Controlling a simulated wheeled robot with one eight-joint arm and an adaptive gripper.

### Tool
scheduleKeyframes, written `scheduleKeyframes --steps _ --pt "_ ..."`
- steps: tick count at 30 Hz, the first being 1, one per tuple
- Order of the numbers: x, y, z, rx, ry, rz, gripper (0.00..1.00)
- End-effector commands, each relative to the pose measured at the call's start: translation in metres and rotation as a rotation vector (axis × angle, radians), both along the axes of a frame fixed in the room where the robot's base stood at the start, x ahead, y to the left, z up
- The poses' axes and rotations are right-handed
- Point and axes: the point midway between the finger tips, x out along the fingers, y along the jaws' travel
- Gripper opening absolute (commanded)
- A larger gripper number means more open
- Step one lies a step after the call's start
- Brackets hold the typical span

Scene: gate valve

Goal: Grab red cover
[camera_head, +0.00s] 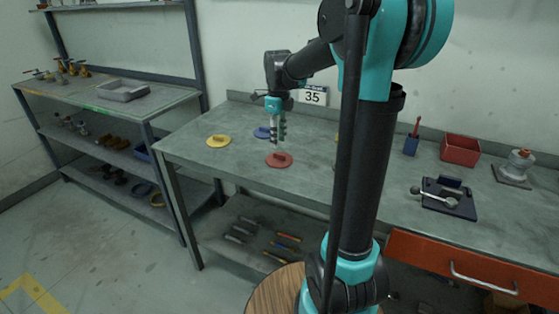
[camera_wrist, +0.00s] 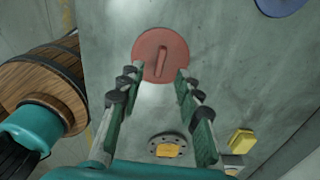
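The red cover (camera_head: 279,160) is a flat round disc with a raised bar handle, lying on the grey workbench. It also shows in the wrist view (camera_wrist: 160,55), at the top centre, with its handle running nearly up and down the picture. My gripper (camera_head: 279,139) points down just above the red cover in the head view. In the wrist view my gripper (camera_wrist: 159,78) has its two fingers spread apart, with nothing between them. The fingertips appear at either side of the cover's lower part; I cannot tell the exact height above it.
A yellow cover (camera_head: 218,141) lies left of the red one, and a blue cover (camera_head: 262,133) lies behind it. A red bin (camera_head: 460,150) and a dark device (camera_head: 447,197) stand on the bench at right. The bench front around the red cover is clear.

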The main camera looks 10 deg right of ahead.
Motion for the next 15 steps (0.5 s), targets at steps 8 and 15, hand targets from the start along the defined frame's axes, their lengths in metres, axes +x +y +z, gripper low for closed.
scheduleKeyframes --steps 8,15 --pt "-0.001 -0.002 -0.021 0.000 0.000 0.000 0.34" --pt "-0.002 -0.004 -0.053 0.000 0.000 0.000 0.34"
